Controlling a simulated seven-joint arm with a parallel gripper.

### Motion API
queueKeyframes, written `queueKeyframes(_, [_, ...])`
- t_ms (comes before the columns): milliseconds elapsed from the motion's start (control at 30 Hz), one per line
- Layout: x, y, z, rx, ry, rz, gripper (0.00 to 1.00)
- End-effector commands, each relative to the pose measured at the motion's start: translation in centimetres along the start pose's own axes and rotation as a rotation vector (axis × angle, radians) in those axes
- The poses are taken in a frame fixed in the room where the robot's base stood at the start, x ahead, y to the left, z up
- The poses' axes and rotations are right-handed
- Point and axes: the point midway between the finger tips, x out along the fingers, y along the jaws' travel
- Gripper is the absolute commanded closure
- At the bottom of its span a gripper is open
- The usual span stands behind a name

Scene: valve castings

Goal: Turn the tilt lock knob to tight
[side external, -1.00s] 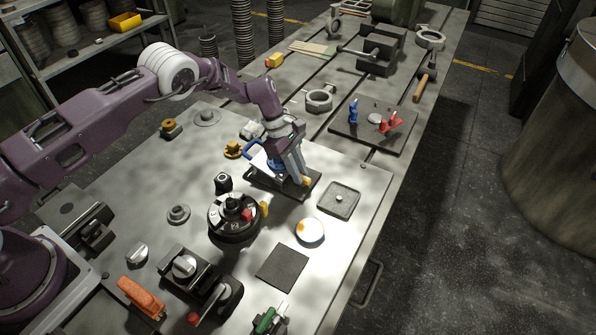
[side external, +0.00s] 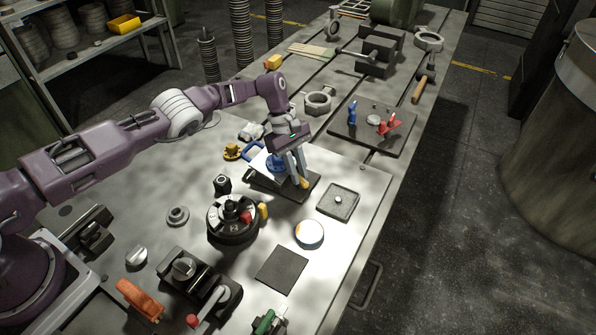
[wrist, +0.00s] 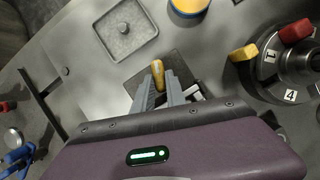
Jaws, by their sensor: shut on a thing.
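A tilting stand with a dark base plate (side external: 262,183) and a raised white plate (side external: 258,160) stands at the middle of the table. A yellow knob or handle (side external: 304,183), which looks like the tilt lock knob, is at its right end. It also shows in the wrist view (wrist: 157,72), sticking out past my fingertips. My gripper (side external: 298,180) points down and is shut on this yellow part; in the wrist view the fingers (wrist: 159,88) lie on either side of it. A blue round part (side external: 275,164) sits behind the fingers. I cannot read any tight mark.
A round dial unit (side external: 232,218) with red and yellow pegs stands close at the front left. A square grey tray (side external: 339,202) and a round white-topped tin (side external: 309,234) are at the right. A dark plate (side external: 372,128) with blue and red clamps lies behind.

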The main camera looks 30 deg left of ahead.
Motion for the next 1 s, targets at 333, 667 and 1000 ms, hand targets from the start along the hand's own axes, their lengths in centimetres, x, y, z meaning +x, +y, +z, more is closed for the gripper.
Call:
queueKeyframes(333, [-0.1,0.2,0.3,0.004,-0.004,0.004,0.62])
queueKeyframes(667, [-0.9,0.1,0.2,0.0,-0.004,0.003,0.62])
queueKeyframes(1000, [-6.8,0.1,0.2,0.003,-0.004,0.003,0.62])
